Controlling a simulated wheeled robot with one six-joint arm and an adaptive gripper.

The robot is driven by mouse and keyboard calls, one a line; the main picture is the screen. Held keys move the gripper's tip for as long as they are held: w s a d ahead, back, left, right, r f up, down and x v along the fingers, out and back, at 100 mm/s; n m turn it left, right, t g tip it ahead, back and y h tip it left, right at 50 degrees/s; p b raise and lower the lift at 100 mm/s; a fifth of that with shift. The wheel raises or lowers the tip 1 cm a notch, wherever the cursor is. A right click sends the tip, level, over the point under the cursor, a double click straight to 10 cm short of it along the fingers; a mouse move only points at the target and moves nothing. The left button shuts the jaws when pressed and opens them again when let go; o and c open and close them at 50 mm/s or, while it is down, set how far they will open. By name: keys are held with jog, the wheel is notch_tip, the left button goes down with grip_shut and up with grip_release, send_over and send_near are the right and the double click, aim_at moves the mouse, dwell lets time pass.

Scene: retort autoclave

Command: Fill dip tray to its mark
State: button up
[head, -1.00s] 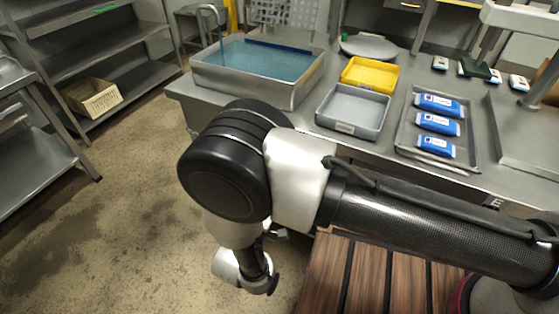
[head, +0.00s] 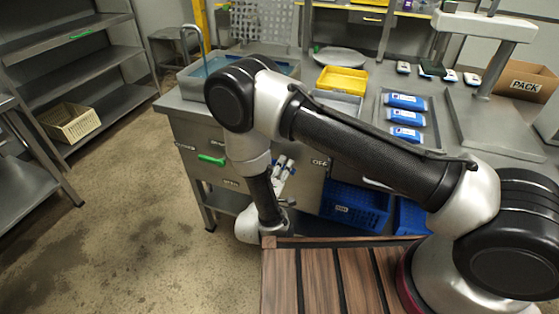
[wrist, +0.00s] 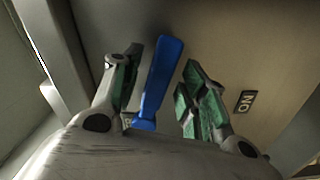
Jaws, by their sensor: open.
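A steel tray of blue liquid (head: 206,68) stands at the back left of the bench, partly hidden by my arm. Its level against any mark cannot be made out. A blue lever handle (wrist: 160,80) stands out from the bench front in the wrist view. My gripper (wrist: 155,92) is open, with one green-padded finger on each side of the lever, not closed on it. In the head view my gripper (head: 284,170) is at the bench's front panel, left of an OFF label (head: 319,162). An ON label (wrist: 245,101) appears upside down in the wrist view.
A yellow tray (head: 342,80), a grey tray (head: 348,100) and a metal tray (head: 432,123) with blue packs stand on the bench. Blue crates (head: 355,207) sit underneath. Open floor lies at left.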

jog(key=shift+w+d, duration=0.25)
jog(key=shift+w, duration=0.3)
jog(key=shift+c, duration=0.2)
grip_shut()
jog(key=shift+d+r+n, duration=0.1)
jog(key=shift+r+n, duration=0.5)
jog(key=shift+n, duration=0.35)
jog(key=shift+d+r+n, duration=0.1)
jog(key=shift+r+n, duration=0.5)
jog(key=shift+n, duration=0.35)
jog(key=shift+o, duration=0.2)
grip_release()
jog(key=shift+s, duration=0.1)
